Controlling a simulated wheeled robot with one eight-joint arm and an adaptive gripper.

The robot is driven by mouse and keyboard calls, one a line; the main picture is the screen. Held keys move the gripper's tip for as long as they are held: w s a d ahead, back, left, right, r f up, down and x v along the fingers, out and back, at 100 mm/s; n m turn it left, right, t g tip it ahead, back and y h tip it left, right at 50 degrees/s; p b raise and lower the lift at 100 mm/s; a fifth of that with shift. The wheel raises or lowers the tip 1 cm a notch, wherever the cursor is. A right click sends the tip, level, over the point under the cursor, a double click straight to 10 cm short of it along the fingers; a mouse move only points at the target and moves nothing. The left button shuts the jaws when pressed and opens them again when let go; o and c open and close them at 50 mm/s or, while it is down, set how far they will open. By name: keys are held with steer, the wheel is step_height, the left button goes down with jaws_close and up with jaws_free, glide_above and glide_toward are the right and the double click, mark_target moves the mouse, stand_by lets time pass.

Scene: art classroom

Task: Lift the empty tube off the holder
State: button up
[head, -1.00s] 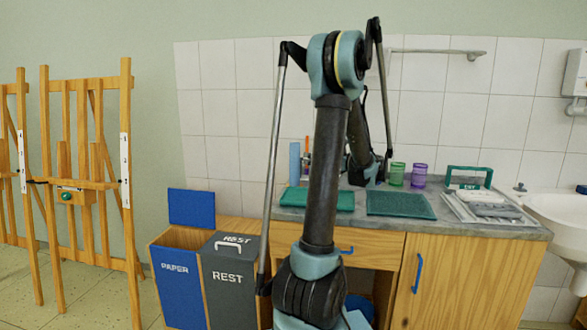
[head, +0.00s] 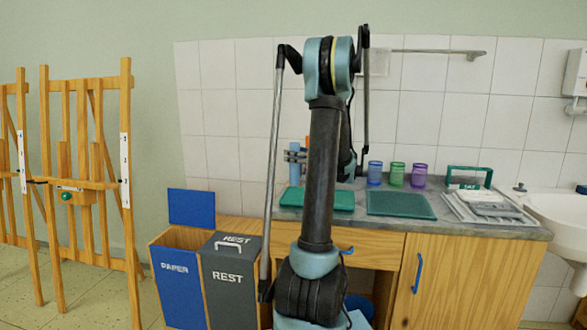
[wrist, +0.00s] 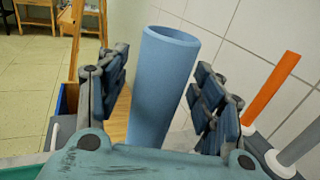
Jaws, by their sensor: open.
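A blue upright tube (wrist: 163,85) stands between the two fingers of my gripper (wrist: 160,100) in the wrist view. The fingers are open, one on each side, with a visible gap on the right. The tube's lower end is hidden behind my gripper's body. In the head view the tube (head: 294,171) stands on the counter's left part by the tiled wall, with my gripper (head: 295,155) at its upper half. I cannot make out the holder under the tube.
An orange rod (wrist: 272,90) and a grey post (wrist: 301,145) stand close to the right finger. Blue (head: 374,174), green (head: 397,175) and purple (head: 419,175) jars stand further right on the counter. A green tray (head: 400,204) lies before them. Bins (head: 232,275) stand left.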

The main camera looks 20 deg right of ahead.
steer(key=c, duration=0.8)
steer(key=shift+c, duration=0.2)
step_height(320, 180, up, 18)
stand_by(0.3)
stand_by(0.3)
